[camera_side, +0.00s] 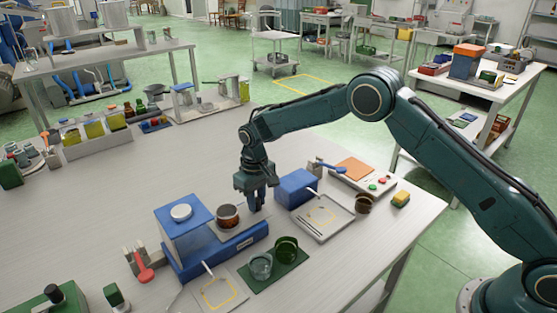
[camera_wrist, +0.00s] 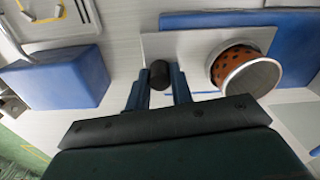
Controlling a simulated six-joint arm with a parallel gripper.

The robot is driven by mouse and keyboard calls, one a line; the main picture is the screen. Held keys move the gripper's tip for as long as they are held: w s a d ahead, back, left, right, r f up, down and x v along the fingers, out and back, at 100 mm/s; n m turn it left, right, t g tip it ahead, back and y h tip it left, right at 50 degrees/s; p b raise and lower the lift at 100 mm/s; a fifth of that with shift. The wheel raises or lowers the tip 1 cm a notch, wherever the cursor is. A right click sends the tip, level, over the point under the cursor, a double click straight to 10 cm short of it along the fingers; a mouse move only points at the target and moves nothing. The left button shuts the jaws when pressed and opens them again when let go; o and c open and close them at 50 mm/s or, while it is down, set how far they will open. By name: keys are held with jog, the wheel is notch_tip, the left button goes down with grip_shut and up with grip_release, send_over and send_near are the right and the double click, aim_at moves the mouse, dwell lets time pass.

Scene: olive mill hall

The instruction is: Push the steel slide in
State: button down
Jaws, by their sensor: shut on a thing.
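The steel slide (camera_side: 226,234) sticks out to the right of a blue housing (camera_side: 183,222) in the side view. A brown perforated cup with a metal rim (camera_side: 228,214) stands on it. In the wrist view the slide (camera_wrist: 183,45) is a flat grey plate, with the cup (camera_wrist: 241,70) at its right. My gripper (camera_side: 256,204) points down at the slide's outer end. In the wrist view my gripper (camera_wrist: 159,90) is shut on a dark round knob (camera_wrist: 160,74) by the slide's edge. The joint between knob and slide cannot be seen clearly.
A blue block (camera_side: 296,188) and a grey tray (camera_side: 323,218) stand right of my gripper. A green mat (camera_side: 273,283) with a glass and a green cup lies in front of the housing.

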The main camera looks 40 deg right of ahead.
aim_at(232, 211)
jog(key=a, duration=0.7)
jog(key=shift+a, duration=0.35)
jog(key=c, duration=1.2)
grip_release()
jog(key=shift+c, duration=0.2)
jog(key=shift+r, duration=0.1)
notch_tip(232, 211, up, 14)
